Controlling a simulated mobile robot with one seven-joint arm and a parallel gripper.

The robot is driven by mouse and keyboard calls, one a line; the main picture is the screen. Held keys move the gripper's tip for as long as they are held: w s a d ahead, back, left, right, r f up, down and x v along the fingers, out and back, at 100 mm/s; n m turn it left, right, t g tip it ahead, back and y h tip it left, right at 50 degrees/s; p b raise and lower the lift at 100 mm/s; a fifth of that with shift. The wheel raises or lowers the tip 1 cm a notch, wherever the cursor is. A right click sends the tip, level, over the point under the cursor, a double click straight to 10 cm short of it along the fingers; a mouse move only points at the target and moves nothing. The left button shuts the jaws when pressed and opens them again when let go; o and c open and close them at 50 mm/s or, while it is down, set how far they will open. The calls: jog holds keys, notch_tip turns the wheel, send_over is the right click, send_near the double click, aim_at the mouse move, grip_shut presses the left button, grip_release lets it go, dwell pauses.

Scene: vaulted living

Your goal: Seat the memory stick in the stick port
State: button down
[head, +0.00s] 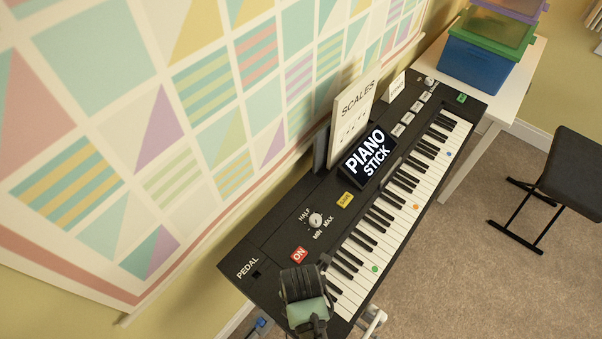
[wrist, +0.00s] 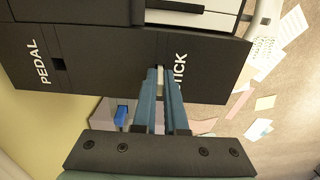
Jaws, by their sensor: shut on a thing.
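The memory stick (wrist: 160,80) shows in the wrist view only as a thin pale sliver between the two blue fingers. My gripper (wrist: 161,72) is shut on it, at the end panel of the black keyboard (wrist: 105,75). The fingertips are at the panel beside white lettering that reads "TICK", its first part covered by a finger. The stick port is hidden behind the fingers, and I cannot tell whether the stick is in it. In the head view my gripper (head: 305,308) is over the near end of the keyboard; its fingertips are hidden there.
A PEDAL socket (wrist: 58,65) is on the same panel, left of my fingers. A blue item (wrist: 122,115) shows below the keyboard. A sheet stand (head: 352,115), PIANO STICK display (head: 367,157) and knob (head: 315,219) stand on top. A stool (head: 575,170) is at right.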

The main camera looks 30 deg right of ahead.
jog(key=shift+f, duration=0.1)
jog(key=c, duration=1)
grip_release()
jog(key=shift+o, duration=0.2)
notch_tip(320, 180, up, 12)
jog(key=shift+r+p, duration=0.2)
jog(key=shift+p, duration=0.1)
